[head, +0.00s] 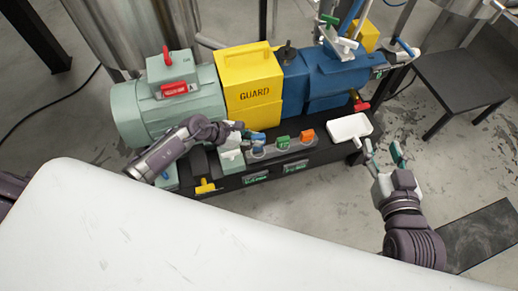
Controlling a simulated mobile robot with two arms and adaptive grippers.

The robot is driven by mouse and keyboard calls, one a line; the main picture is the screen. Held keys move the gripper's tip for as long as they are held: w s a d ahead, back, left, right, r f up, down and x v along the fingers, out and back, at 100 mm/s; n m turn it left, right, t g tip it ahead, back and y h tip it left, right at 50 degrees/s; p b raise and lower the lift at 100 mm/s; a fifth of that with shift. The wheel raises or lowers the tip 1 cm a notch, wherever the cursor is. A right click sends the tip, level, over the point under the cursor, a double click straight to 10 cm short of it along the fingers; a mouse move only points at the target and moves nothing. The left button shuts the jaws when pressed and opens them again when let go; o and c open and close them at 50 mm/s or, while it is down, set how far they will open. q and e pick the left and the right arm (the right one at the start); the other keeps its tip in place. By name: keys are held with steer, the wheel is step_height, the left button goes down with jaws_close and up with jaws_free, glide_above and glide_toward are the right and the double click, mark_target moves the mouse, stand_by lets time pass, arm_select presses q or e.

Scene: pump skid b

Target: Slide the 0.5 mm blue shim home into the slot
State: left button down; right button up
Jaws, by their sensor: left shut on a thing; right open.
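My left gripper (243,131) reaches in from the left over the front of the pump skid. It is shut on a small blue piece, which looks like the blue shim (258,136). The piece is just above the left end of a grey shim rack (272,154). The rack shows blue, green (283,142) and orange (307,136) pieces or markers. The slot is not clearly visible; the pale green motor foot (231,160) is just left of the rack. My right gripper (385,154) is open and empty, right of the skid.
The green motor (150,116), yellow guard (252,90) and blue pump (335,78) line the back of the skid. A white tray (349,127) sits at its right end. A yellow-handled part (206,187) is at front left. A black table (465,85) stands right.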

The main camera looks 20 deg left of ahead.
steer(key=shift+s+d+f+g+h+p, duration=0.15)
steer(key=shift+s+f+g, duration=0.2)
steer(key=shift+f, duration=0.2)
steer(key=shift+s+d+f+g+h+p, duration=0.15)
steer(key=shift+s+f+g, duration=0.1)
steer(key=shift+f+g, duration=0.25)
steer(key=shift+s+d+f+g+p, duration=0.15)
steer(key=shift+s+f+g, duration=0.15)
steer(key=shift+f, duration=0.35)
